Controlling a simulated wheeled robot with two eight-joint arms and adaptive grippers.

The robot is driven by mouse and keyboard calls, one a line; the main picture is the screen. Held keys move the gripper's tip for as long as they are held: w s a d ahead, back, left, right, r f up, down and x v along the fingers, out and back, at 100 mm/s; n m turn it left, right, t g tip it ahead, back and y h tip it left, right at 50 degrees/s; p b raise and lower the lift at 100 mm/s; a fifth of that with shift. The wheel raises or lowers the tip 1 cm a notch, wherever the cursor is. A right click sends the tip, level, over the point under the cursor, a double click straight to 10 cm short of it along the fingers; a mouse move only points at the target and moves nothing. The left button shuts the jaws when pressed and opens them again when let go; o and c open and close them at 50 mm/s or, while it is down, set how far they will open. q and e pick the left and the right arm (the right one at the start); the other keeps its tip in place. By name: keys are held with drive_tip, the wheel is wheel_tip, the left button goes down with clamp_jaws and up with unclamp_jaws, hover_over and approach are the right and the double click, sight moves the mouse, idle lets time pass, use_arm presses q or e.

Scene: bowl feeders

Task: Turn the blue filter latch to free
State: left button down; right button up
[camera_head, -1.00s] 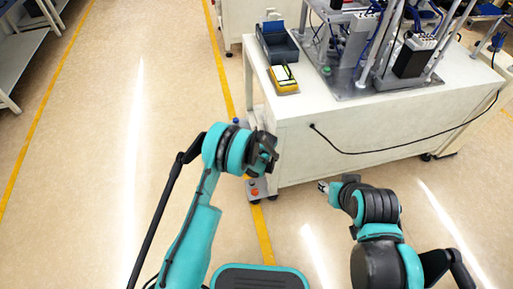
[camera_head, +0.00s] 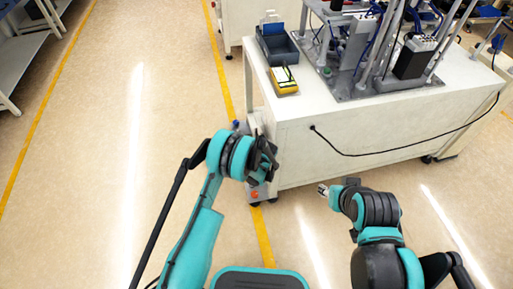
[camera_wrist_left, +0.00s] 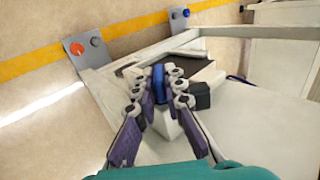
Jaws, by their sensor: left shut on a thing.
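The blue filter latch (camera_wrist_left: 158,83) stands upright between the fingers of my left gripper (camera_wrist_left: 159,88) in the left wrist view. The fingers are shut on it, one on each side. Behind and beside it is a dark block (camera_wrist_left: 204,72) on a pale frame. In the head view my left gripper (camera_head: 268,160) is at the left end of the white bench, and the latch is hidden there. My right gripper (camera_head: 323,190) is in front of the bench, away from the latch; its fingers are too small to read.
The white bench (camera_head: 365,130) carries a machine, a yellow box (camera_head: 284,80) and a dark blue bin (camera_head: 277,47). A plate with a red button (camera_wrist_left: 76,48) and one with a blue button (camera_wrist_left: 186,13) flank the frame. Open floor (camera_head: 90,170) lies to the left.

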use_arm(q)
drive_tip(key=t, duration=0.2)
drive_tip(key=t+y, duration=0.1)
drive_tip(key=t, duration=0.1)
drive_tip(key=shift+s+f, duration=0.15)
drive_tip(key=shift+f, duration=0.05)
drive_tip(key=c, duration=1.6)
unclamp_jaws()
drive_tip(key=shift+r, duration=0.1)
drive_tip(key=o, duration=0.4)
drive_tip(key=r, duration=0.7)
drive_tip(key=shift+w, duration=0.2)
drive_tip(key=r, duration=0.2)
drive_tip(key=shift+s+r, duration=0.3)
drive_tip(key=c, duration=0.4)
drive_tip(key=shift+w+r, duration=0.15)
drive_tip(key=shift+r, duration=0.05)
